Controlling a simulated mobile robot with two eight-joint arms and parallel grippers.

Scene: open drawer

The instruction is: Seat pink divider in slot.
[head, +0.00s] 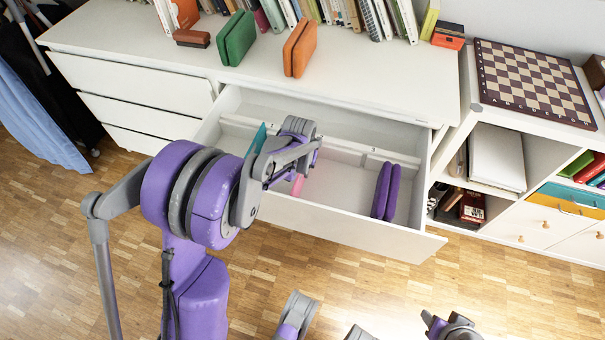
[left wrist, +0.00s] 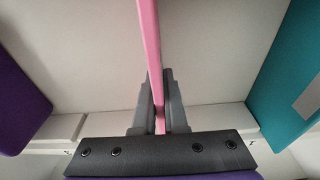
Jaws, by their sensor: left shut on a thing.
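The pink divider (head: 298,185) is in the open white drawer (head: 335,218), mostly hidden behind my left arm. My left gripper (head: 301,160) is over the drawer, its fingertips hard to see there. In the left wrist view its fingers (left wrist: 160,112) are shut on the pink divider (left wrist: 149,45), which stands edge-on between them. White rails (head: 345,153) run across the drawer; the slot under the pink divider is hidden. I cannot tell whether its lower edge touches the floor. Parts of my right arm show at the bottom, but its jaws are not clear.
Two purple dividers (head: 386,191) stand at the drawer's right. A teal divider (head: 258,138) stands to the left, partly behind my arm. Green (head: 237,39) and orange (head: 300,48) blocks and a row of books stand on the dresser top (head: 390,85). The drawer floor between the dividers is clear.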

